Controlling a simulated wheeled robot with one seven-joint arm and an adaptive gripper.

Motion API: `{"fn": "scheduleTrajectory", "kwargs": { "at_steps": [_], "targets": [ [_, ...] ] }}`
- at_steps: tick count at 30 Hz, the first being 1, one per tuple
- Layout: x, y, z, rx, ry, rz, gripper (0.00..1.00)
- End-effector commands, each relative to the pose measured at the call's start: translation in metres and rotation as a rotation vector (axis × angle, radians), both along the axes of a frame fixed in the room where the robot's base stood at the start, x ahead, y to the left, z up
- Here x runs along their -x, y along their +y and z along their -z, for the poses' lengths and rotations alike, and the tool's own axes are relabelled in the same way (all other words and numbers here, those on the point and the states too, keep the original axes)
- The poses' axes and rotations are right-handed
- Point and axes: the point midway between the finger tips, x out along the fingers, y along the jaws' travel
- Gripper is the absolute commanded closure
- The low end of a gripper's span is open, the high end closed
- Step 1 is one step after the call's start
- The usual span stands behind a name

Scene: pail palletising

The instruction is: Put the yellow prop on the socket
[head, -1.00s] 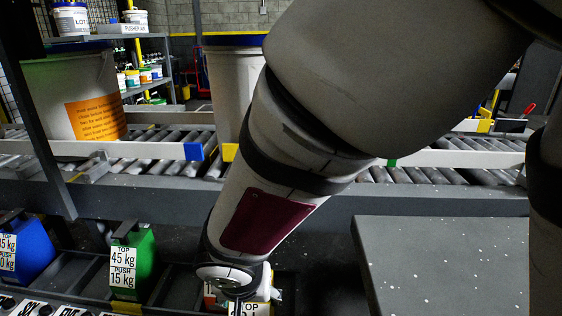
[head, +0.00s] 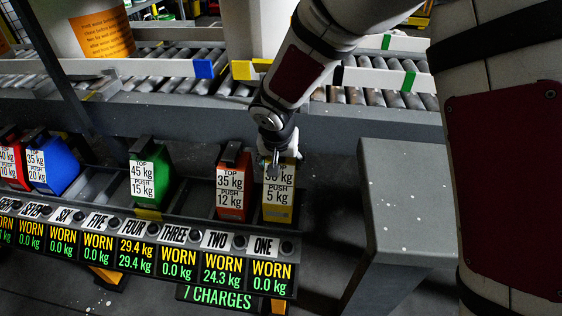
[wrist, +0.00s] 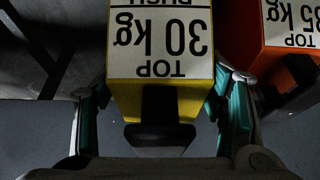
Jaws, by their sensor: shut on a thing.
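The yellow prop (head: 277,213) is a block with a white label reading "TOP 30 kg, PUSH 5 kg". It stands upright at the right end of the rack, behind the "ONE" sign. My gripper (head: 277,163) is at its top from above. In the wrist view the yellow prop (wrist: 160,98) is between the two teal-padded fingers of my gripper (wrist: 162,112), which is shut on it. The "ONE" display (head: 271,277) reads 0.0 kg and "WORN". The socket under the prop is hidden, so I cannot tell whether the prop touches it.
A red block (head: 232,200) stands close left of the prop, at "TWO"; a green block (head: 150,182) and a blue block (head: 55,165) are farther left. A grey box-like surface (head: 400,200) stands to the right.

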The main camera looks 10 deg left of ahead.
Motion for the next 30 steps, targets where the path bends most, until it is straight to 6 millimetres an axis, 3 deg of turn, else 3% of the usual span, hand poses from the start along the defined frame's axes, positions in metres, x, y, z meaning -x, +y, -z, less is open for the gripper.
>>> {"fn": "scheduleTrajectory", "kwargs": {
  "at_steps": [11, 24, 25, 27, 30],
  "targets": [
    [-0.001, 0.001, 0.034, -0.001, -0.001, -0.001, 0.96],
    [-0.001, 0.001, 0.036, -0.002, -0.003, -0.001, 0.96],
    [0.0, 0.0, 0.038, 0.001, 0.001, 0.0, 0.33],
    [0.001, 0.0, 0.037, 0.001, 0.001, 0.0, 0.17],
    [0.001, 0.0, 0.037, 0.001, 0.001, 0.0, 0.15]
  ]
}}
